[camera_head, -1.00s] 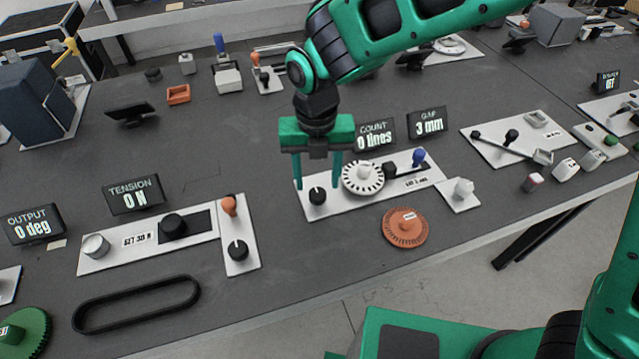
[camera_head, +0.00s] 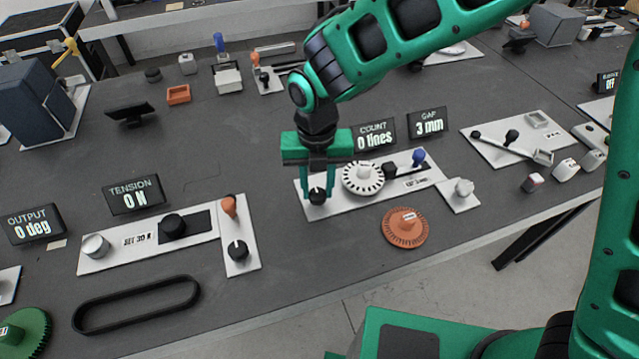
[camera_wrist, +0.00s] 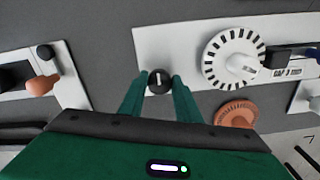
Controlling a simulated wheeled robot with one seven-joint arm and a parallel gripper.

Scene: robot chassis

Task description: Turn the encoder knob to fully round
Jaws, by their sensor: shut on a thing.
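The encoder knob is a small black knob (camera_head: 317,196) with a white pointer line, at the left end of a white plate (camera_head: 335,207). My gripper (camera_head: 318,196) is over it with a finger on each side, shut on the knob. In the wrist view the knob (camera_wrist: 158,81) sits between the two green fingertips, its white line nearly upright in the picture. A white slotted disc (camera_head: 362,178) stands beside the knob on the same plate. The count display (camera_head: 375,138) reads 0 lines, and the gap display (camera_head: 428,122) reads 3 mm.
A blue-topped lever (camera_head: 418,158) is at the plate's right end. An orange disc (camera_head: 404,228) lies in front. To the left are another black knob (camera_head: 238,250) and an orange-topped lever (camera_head: 229,206). The table between these plates is clear.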

